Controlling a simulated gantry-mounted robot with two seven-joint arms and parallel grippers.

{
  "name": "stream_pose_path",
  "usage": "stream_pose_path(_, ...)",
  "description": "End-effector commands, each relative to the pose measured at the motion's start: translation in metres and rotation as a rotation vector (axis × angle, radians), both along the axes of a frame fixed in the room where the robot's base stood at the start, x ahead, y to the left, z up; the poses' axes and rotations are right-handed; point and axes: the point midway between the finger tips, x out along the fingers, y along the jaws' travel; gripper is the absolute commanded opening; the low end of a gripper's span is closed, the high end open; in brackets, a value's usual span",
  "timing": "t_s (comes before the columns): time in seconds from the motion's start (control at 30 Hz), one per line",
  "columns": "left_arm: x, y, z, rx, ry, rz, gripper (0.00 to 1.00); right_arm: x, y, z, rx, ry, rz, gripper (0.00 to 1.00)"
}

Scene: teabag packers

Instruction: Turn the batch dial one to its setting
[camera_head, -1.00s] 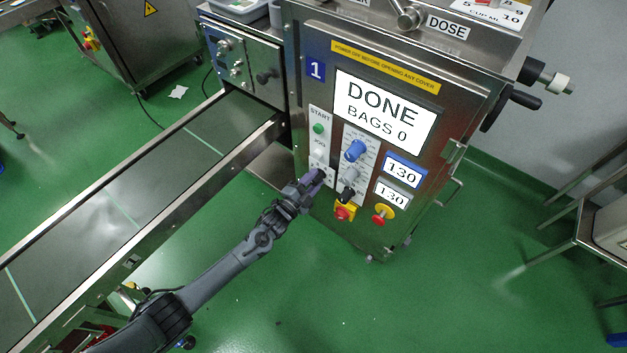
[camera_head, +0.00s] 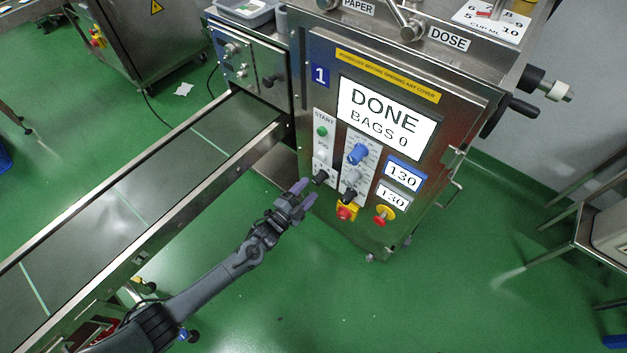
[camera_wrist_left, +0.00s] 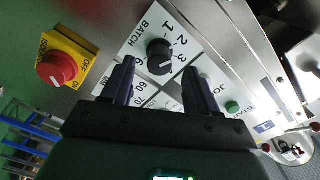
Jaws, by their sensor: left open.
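The batch dial is a black round knob (camera_wrist_left: 160,57) on a white plate marked BATCH, with 1, 2 and 3 around it, in the left wrist view. Its pointer setting is too small to read surely. In the head view it seems to be the black knob (camera_head: 320,178) below the START button. My left gripper (camera_head: 303,193) is open and empty, just below and left of that knob. In the left wrist view its two fingers (camera_wrist_left: 158,78) stand either side of the dial's line, with the dial between and beyond the tips, apparently not touched. My right gripper is not in view.
Close by are a blue knob (camera_head: 357,153), a red switch on yellow (camera_head: 346,212) and a red stop button (camera_head: 383,216). The screen (camera_head: 385,117) reads DONE, BAGS 0. A conveyor (camera_head: 130,205) runs along the left. Green floor is free below the panel.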

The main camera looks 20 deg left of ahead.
Motion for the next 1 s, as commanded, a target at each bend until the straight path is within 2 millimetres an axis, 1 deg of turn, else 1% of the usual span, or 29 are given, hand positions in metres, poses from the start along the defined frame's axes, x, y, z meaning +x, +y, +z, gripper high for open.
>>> stream_pose_path(0.03, -0.010, 0.003, 0.003, 0.001, 0.003, -0.001, 0.59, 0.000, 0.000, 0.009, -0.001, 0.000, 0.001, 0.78)
stream_pose_path(0.2, -0.035, 0.011, 0.002, 0.001, 0.003, -0.001, 0.59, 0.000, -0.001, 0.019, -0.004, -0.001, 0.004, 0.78)
stream_pose_path(0.4, -0.051, 0.016, 0.001, 0.001, 0.002, 0.001, 0.59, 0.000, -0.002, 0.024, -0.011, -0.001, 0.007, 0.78)
stream_pose_path(0.53, -0.055, 0.017, 0.000, 0.000, 0.001, 0.000, 0.59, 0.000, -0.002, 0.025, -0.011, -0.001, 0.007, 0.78)
stream_pose_path(0.9, -0.055, 0.017, 0.000, 0.000, 0.001, 0.000, 0.59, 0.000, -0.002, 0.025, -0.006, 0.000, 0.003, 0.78)
stream_pose_path(1.0, -0.059, 0.017, -0.001, 0.001, 0.010, 0.000, 0.59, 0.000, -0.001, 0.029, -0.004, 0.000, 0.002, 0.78)
